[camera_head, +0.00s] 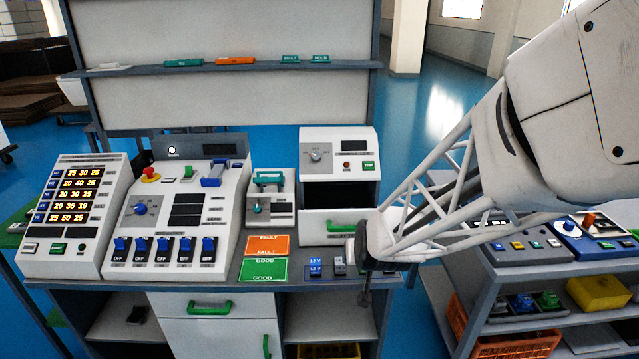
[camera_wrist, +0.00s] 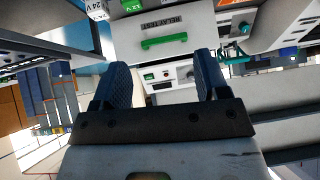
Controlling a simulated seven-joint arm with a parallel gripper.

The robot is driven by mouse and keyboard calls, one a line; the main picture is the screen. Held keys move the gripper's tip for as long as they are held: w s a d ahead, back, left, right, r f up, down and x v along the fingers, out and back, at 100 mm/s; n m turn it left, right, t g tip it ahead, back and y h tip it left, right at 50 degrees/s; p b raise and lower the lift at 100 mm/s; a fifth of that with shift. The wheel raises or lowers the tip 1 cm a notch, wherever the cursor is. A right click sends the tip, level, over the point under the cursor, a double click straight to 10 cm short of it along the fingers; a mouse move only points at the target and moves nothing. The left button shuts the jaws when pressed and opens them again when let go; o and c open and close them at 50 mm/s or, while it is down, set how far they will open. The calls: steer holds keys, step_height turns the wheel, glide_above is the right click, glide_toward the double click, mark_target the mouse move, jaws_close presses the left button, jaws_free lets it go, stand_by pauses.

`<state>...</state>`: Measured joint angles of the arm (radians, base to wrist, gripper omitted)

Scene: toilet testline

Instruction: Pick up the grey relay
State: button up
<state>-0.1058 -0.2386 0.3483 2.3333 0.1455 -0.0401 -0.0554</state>
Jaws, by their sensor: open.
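A small grey block that looks like the grey relay (camera_head: 340,265) stands on the front right of the bench top, just right of blue relays (camera_head: 315,264) with white lettering. My gripper (camera_head: 365,296) is just right of it, near the bench's front edge, and partly hidden by my arm. In the wrist view my gripper (camera_wrist: 163,82) shows two dark ribbed fingers spread wide, with nothing held between them. I cannot make out the grey relay for certain in the wrist view.
The relay test unit (camera_head: 338,165) with its green-handled drawer stands behind the relays. Orange FAULT (camera_head: 266,245) and green GOOD (camera_head: 264,270) plates lie to the left. A side shelf (camera_head: 580,258) with devices stands right. A green drawer handle (camera_head: 210,309) projects below the bench top.

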mark_target(341, 261)
steer(key=w+a+f+t, duration=0.1)
steer(key=w+f, duration=0.2)
steer(key=f, duration=0.1)
steer(key=w+a+f+t, duration=0.1)
steer(key=w+f, duration=0.2)
steer(key=f, duration=0.1)
steer(key=w+a+f+t, duration=0.1)
steer(key=w+f, duration=0.2)
steer(key=f, duration=0.2)
steer(key=shift+w+a+t+h, duration=0.2)
steer(key=shift+t+h, duration=0.2)
steer(key=shift+x, duration=1.25)
steer(key=shift+w, duration=0.15)
steer(key=shift+x, duration=2.5)
steer(key=shift+d, duration=0.1)
steer(key=c, duration=1)
